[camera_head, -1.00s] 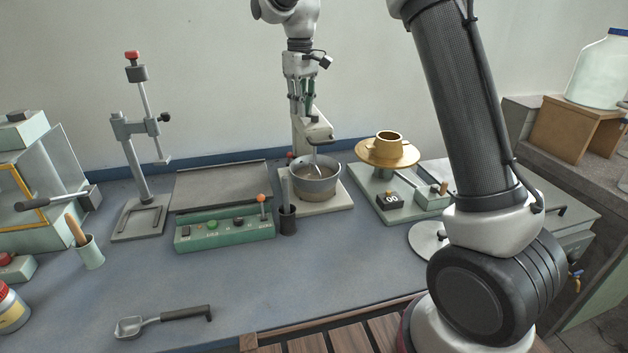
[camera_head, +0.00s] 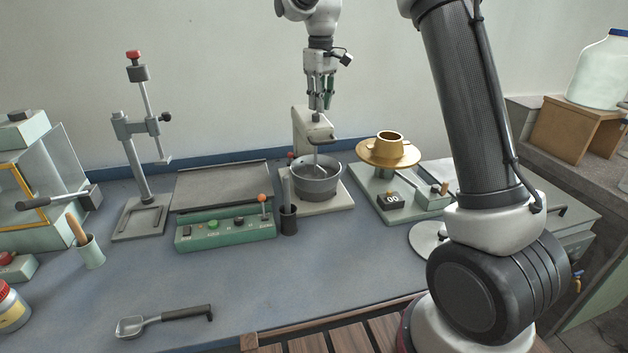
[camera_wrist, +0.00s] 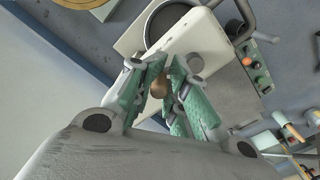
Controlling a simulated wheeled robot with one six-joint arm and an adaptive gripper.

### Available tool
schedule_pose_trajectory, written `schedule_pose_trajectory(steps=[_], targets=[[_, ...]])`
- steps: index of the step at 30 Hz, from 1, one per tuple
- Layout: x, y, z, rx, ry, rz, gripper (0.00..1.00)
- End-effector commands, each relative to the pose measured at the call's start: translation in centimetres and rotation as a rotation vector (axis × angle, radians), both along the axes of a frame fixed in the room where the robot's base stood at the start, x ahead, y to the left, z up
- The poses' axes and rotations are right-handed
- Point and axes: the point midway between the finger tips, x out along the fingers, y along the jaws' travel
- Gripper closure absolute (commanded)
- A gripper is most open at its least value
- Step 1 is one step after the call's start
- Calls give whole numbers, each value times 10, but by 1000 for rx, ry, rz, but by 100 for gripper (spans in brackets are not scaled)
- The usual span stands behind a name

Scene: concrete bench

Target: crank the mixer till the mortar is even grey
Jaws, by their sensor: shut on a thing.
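The mixer (camera_head: 308,126) stands at the back of the bench, with a cream body and a grey bowl (camera_head: 318,188) under its head. A stirring shaft goes down into the bowl. What shows of the mortar inside looks pale grey, too small to judge its evenness. My gripper (camera_head: 320,106) is above the mixer head, pointing down. In the wrist view, its green-padded fingers (camera_wrist: 164,90) are shut on a brown crank knob (camera_wrist: 159,88) over the mixer's pale top. The crank's arm is mostly hidden.
A scoop (camera_head: 165,321) lies on the open front bench.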

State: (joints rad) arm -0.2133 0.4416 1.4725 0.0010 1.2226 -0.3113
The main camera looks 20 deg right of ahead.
Motion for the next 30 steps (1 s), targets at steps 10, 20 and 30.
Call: schedule_pose_trajectory(steps=[10, 20, 30], targets=[[-23, -20, -1, -6, 2, -1, 99], [-52, -18, -3, -6, 14, 1, 98], [-73, 1, -4, -3, 13, 2, 100]])
